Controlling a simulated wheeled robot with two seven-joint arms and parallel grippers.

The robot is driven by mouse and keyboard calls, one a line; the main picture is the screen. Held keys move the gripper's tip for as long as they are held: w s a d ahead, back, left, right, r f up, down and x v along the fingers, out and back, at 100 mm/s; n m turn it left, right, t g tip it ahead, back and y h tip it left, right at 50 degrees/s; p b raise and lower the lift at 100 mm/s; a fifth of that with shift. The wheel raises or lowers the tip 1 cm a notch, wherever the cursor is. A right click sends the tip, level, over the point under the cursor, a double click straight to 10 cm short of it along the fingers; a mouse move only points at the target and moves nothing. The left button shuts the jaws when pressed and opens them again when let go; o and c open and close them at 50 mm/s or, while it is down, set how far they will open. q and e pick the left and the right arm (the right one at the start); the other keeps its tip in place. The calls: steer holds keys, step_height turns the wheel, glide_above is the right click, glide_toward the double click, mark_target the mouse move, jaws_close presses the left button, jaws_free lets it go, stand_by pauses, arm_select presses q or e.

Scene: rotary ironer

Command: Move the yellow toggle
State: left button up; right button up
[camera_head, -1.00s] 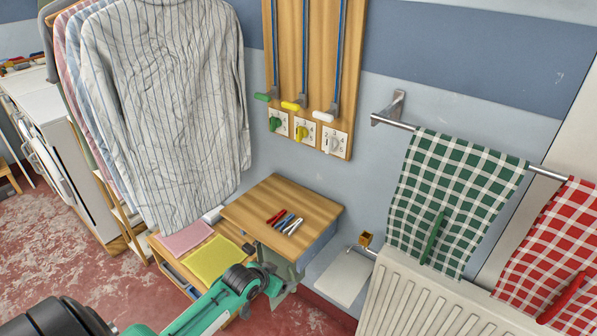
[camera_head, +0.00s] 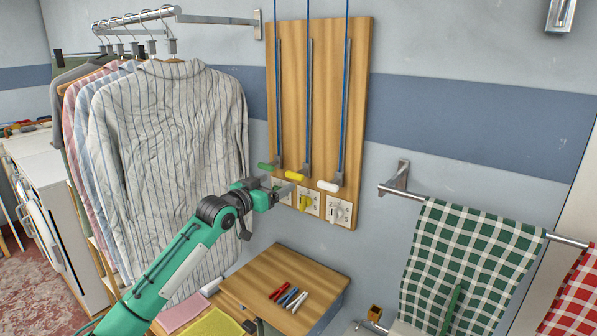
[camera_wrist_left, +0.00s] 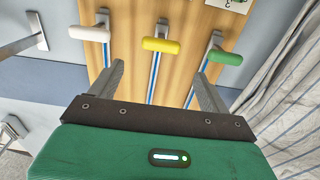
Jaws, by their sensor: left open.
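A yellow toggle handle (camera_head: 295,175) sits at the lower end of the middle slotted track on the wooden wall board (camera_head: 328,90). It also shows in the left wrist view (camera_wrist_left: 161,46), between the lines of the two fingers. My left gripper (camera_head: 287,189) is open and empty, just in front of the board's lower left and near the yellow handle. Its fingers (camera_wrist_left: 162,78) show apart in the left wrist view; I cannot tell whether they touch anything. My right gripper is not in view.
A green handle (camera_head: 267,166) and a white handle (camera_head: 328,186) flank the yellow one. Numbered dials, including a yellow dial (camera_head: 305,204), sit below. Hanging shirts (camera_head: 175,150) are to the left. A wooden stand (camera_head: 262,272) with coloured markers is below.

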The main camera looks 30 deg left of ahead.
mark_target(293, 174)
arm_select(q)
steer(key=w, duration=0.3)
steer(key=w+p, duration=0.1)
steer(key=w, duration=0.3)
steer(key=w+p, duration=0.1)
steer(key=w, duration=0.2)
steer(key=shift+w+d, duration=0.2)
steer(key=shift+d, duration=0.15)
steer(key=shift+w+d+p, duration=0.1)
steer(key=shift+w+p, duration=0.2)
steer(key=shift+w, duration=0.25)
steer(key=shift+c, duration=0.4)
steer(key=c, duration=1.3)
steer(key=shift+r, duration=0.3)
step_height(293, 174, up, 34)
steer(key=p, duration=1.6)
steer(key=shift+f+p, duration=0.2)
steer(key=shift+p, duration=0.15)
steer(key=shift+r, duration=0.25)
